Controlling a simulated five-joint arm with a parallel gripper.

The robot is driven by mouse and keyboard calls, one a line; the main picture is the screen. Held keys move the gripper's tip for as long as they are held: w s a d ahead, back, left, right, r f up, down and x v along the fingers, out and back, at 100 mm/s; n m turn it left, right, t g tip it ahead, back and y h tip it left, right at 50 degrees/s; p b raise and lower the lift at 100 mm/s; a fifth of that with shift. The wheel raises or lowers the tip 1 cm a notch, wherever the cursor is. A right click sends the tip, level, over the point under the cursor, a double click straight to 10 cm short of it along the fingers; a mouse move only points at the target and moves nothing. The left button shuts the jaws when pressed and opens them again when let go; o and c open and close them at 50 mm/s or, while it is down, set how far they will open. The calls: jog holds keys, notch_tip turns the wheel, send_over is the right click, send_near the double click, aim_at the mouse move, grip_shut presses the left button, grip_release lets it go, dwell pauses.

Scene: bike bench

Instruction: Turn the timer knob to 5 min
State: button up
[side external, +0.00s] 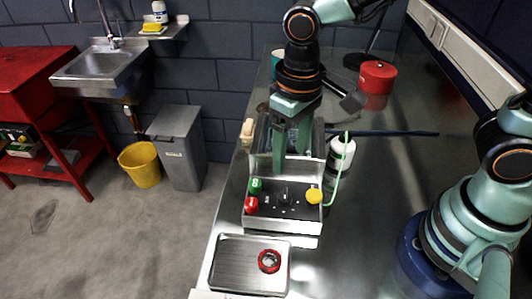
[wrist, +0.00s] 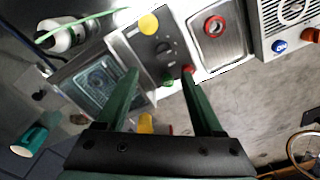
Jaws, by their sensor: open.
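The control box (side external: 270,222) stands on the metal bench in the side external view. Its dark top panel carries a small black timer knob (side external: 285,196) near the middle. The knob also shows in the wrist view (wrist: 163,46), beyond my fingertips. Its pointer and scale marks are too small to read. My gripper (side external: 291,162) points down, behind and above the panel, over the clear-lidded part of the unit. Its two green fingers are apart with nothing between them, as the wrist view also shows (wrist: 160,71). The fingers appear clear of the knob.
Green (side external: 256,185) and red (side external: 251,204) buttons sit left of the knob, a yellow button (side external: 314,196) right. A metal tray (side external: 235,262) with a red ring (side external: 269,261) lies in front. A white bottle (side external: 342,150) with a green tube stands right; a red pot (side external: 377,78) is behind.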

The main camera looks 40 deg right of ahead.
aim_at(286, 192)
jog(key=f, duration=1)
jog(key=shift+s+a+f, duration=0.1)
jog(key=shift+a+f, duration=0.1)
jog(key=shift+a, duration=0.1)
grip_shut()
